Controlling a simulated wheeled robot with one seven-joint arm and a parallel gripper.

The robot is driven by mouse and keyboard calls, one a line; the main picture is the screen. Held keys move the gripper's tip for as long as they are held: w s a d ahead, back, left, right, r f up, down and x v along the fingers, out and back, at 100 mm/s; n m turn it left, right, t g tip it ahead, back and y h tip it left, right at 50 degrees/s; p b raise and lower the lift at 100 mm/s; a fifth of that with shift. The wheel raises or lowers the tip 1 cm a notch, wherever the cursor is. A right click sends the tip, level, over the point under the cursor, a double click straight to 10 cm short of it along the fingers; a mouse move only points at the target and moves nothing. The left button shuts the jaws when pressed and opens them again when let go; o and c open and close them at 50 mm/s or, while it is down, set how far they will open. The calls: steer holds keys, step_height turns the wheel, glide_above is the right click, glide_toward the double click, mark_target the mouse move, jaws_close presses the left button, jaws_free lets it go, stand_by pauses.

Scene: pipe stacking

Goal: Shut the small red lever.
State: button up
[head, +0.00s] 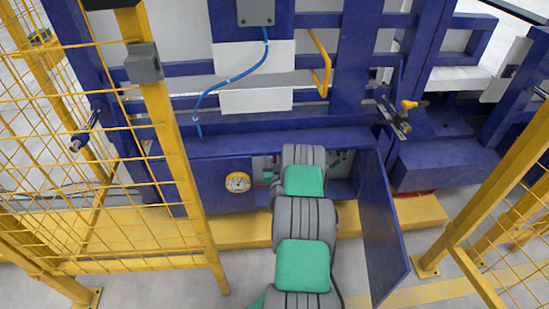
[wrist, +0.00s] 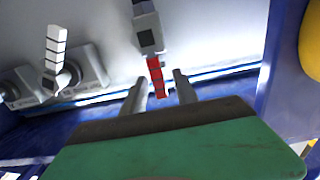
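The small red lever (wrist: 157,77) shows in the wrist view, hanging from a grey valve body (wrist: 148,30). My gripper (wrist: 160,87) is open, with its two grey fingers apart. The lever's free end lies between the fingertips in the picture, with a gap on both sides, so I see no grip on it. In the head view my arm reaches into the open blue cabinet, and my gripper is hidden behind the arm. A bit of red (head: 265,175) shows left of the arm there; I cannot tell if it is the same lever.
A white-and-grey lever (wrist: 55,50) stands left of the red one in the wrist view. The blue cabinet door (head: 383,230) stands open, right of my arm. A round gauge (head: 237,183) is on the panel to the left. Yellow mesh fences (head: 85,140) flank both sides.

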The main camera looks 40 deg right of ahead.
steer(key=shift+c, duration=0.4)
jaws_close()
stand_by(0.9)
